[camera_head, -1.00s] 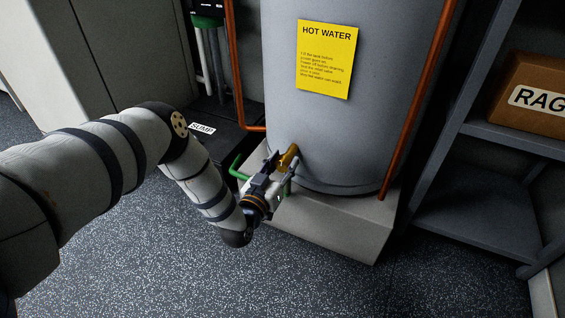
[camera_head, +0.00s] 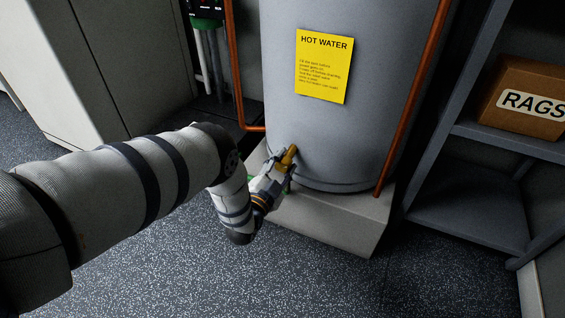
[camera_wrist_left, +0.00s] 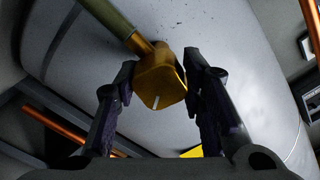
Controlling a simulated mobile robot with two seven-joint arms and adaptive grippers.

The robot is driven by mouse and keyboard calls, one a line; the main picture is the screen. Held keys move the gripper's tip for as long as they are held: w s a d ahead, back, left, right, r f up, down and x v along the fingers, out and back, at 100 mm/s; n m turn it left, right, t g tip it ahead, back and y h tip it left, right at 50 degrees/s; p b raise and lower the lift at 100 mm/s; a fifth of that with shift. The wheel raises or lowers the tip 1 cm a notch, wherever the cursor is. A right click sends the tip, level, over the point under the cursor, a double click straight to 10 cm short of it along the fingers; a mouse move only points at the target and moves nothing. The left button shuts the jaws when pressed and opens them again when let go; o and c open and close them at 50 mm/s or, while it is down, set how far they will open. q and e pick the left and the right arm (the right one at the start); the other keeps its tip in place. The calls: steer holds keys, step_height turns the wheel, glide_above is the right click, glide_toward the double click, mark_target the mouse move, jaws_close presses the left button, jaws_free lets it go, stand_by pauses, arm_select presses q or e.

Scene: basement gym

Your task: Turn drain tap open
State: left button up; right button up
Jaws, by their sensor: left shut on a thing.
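The drain tap is brass and sticks out low on the front of the grey tank; it shows in the head view (camera_head: 289,155). In the left wrist view its squarish brass body (camera_wrist_left: 160,80) has a short white mark and sits between my fingers. A green-brown tube runs from it to the upper left. My left gripper (camera_head: 276,174) is at the tap, and its two dark fingers (camera_wrist_left: 163,88) are shut on the tap, one at each side. The arm hides part of the green hose (camera_head: 269,171) in the head view. My right gripper is not in view.
The grey tank (camera_head: 345,130) carries a yellow HOT WATER sign (camera_head: 324,66) and stands on a pale plinth (camera_head: 345,225). Copper pipes (camera_head: 412,100) run beside it. A shelf (camera_head: 470,205) with a RAGS box (camera_head: 525,97) stands right. The front floor is clear.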

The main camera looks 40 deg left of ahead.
arm_select(q)
steer(key=shift+f+m, duration=0.1)
steer(key=shift+m, duration=2.1)
steer(key=o, duration=1.1)
steer(key=shift+o, duration=0.2)
steer(key=shift+s, duration=0.1)
steer(key=v, duration=1.2)
